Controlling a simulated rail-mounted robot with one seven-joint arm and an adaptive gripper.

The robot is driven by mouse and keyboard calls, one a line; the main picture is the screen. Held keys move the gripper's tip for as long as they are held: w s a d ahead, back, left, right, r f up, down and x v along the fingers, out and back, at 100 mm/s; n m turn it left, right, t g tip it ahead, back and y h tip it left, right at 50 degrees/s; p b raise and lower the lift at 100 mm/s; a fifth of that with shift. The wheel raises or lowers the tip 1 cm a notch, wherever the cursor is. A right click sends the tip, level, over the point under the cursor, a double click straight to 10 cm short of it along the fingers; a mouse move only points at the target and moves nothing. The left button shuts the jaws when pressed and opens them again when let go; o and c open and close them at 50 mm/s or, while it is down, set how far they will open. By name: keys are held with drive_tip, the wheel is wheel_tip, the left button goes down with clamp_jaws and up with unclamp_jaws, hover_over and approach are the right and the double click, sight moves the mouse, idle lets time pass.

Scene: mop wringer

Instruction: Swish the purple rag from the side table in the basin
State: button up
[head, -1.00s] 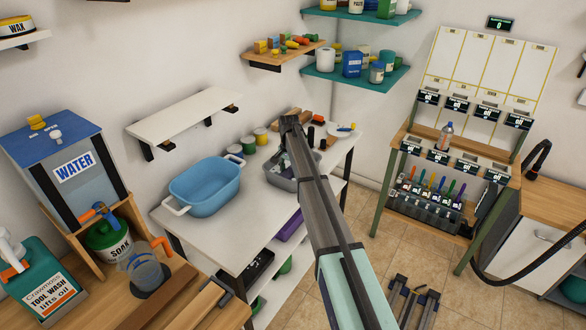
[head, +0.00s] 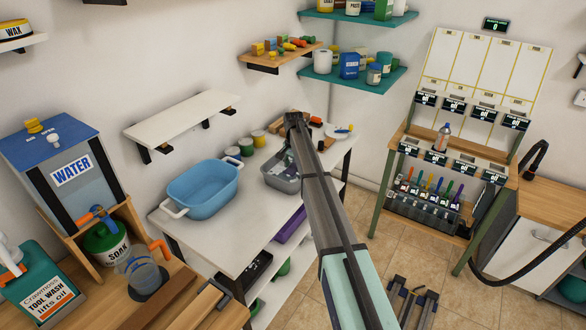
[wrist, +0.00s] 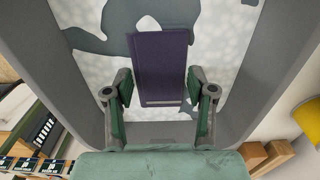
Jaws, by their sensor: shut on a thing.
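In the wrist view, my gripper (wrist: 160,97) is shut on the purple rag (wrist: 160,60), which looks like a dark flat folded piece between the two fingers. The rag is over or in the grey basin (wrist: 255,75). Inside the basin is a pale, speckled, foam-like surface with dark grey patches. I cannot tell how deep the rag sits. In the head view, the grey basin (head: 270,177) stands on the white table (head: 232,228), and my arm hides part of it. The rag cannot be made out there.
A blue tub (head: 205,190) stands left of the grey basin, with several small jars behind. A white wall shelf (head: 180,115) hangs above. A water dispenser (head: 70,165) and a soap pot (head: 108,240) are at the left. The white table is bare in front of the tub.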

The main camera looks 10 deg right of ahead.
sight(287, 180)
drive_tip(key=s+a, duration=0.3)
drive_tip(key=shift+s+a, duration=0.25)
drive_tip(key=shift+s, duration=0.15)
drive_tip(key=shift+w+d, duration=1.95)
drive_tip(key=shift+w, duration=0.2)
drive_tip(key=shift+s+a, duration=1.95)
drive_tip(key=shift+s, duration=0.2)
drive_tip(key=shift+w+d, duration=1.95)
drive_tip(key=shift+w, duration=0.2)
drive_tip(key=shift+s+a, duration=1)
drive_tip(key=shift+s, duration=0.1)
drive_tip(key=shift+p, duration=0.3)
wheel_tip(287, 180, up, 10)
drive_tip(key=p, duration=0.3)
drive_tip(key=shift+p, duration=0.35)
